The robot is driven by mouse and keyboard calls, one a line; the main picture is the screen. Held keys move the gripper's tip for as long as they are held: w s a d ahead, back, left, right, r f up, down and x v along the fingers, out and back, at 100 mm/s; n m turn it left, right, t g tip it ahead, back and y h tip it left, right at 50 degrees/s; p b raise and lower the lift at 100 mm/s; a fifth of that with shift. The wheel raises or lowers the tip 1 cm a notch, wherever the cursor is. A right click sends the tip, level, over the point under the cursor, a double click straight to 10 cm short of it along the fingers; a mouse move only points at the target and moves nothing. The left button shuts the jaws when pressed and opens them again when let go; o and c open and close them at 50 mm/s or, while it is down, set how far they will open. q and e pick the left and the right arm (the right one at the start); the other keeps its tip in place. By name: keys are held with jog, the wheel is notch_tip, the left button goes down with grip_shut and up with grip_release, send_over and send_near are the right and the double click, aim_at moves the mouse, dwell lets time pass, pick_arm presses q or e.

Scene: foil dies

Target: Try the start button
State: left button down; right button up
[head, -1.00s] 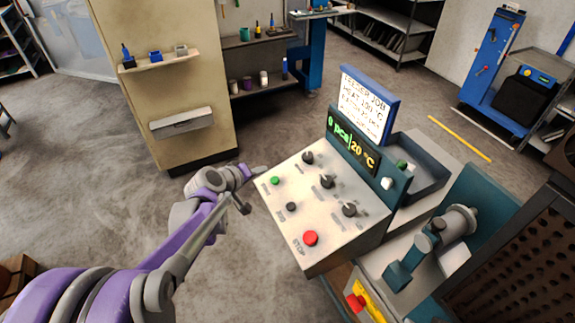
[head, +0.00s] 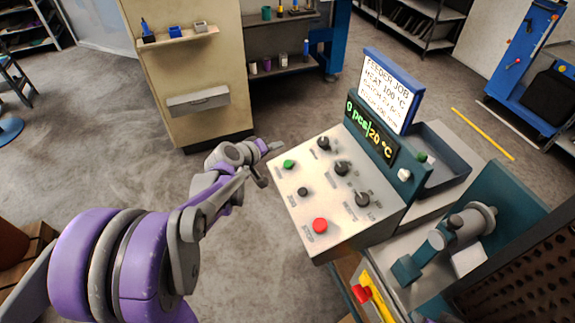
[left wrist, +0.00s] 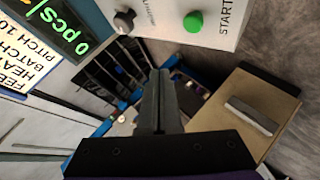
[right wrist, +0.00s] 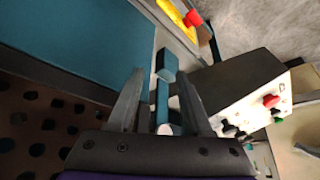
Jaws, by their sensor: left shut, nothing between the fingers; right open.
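The green start button (head: 289,164) is at the far left corner of the light control panel (head: 325,205). In the left wrist view the button (left wrist: 193,21), labelled START, is near the top edge. My left gripper (head: 275,148) is shut and empty, just beyond the panel's corner beside the button; the two look apart. Its shut fingers (left wrist: 160,75) point past the panel's edge in the left wrist view. The display (head: 371,131) reads 0 pcs and 20 °C. My right gripper (right wrist: 160,78) is open, with nothing held between its fingers.
The panel also bears a red stop button (head: 320,225), a small black button (head: 303,191) and three dark knobs (head: 342,168). A job sign (head: 388,92) stands above the display. A teal press-like mechanism (head: 440,240) is at the right. Open floor lies left of the panel.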

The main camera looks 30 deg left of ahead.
aim_at(289, 161)
pick_arm(q)
jog(key=f+b, duration=0.2)
jog(key=f, duration=0.1)
jog(key=w+d+f+b, duration=0.1)
jog(key=f, duration=0.1)
jog(key=shift+f, duration=0.1)
jog(key=shift+w+d+f+b, duration=0.25)
jog(key=shift+f+b, duration=0.1)
jog(key=shift+f, duration=0.25)
pick_arm(e)
jog(key=shift+s+f, duration=0.25)
jog(key=shift+f, duration=0.65)
jog(key=shift+s+f, duration=0.3)
jog(key=shift+f, duration=0.55)
jog(key=shift+s+f, duration=0.25)
jog(key=shift+f, duration=0.65)
pick_arm(q)
jog(key=shift+f, duration=0.1)
jog(key=shift+f+b, duration=0.3)
pick_arm(e)
jog(key=shift+s+f, duration=0.1)
jog(key=shift+f, duration=0.2)
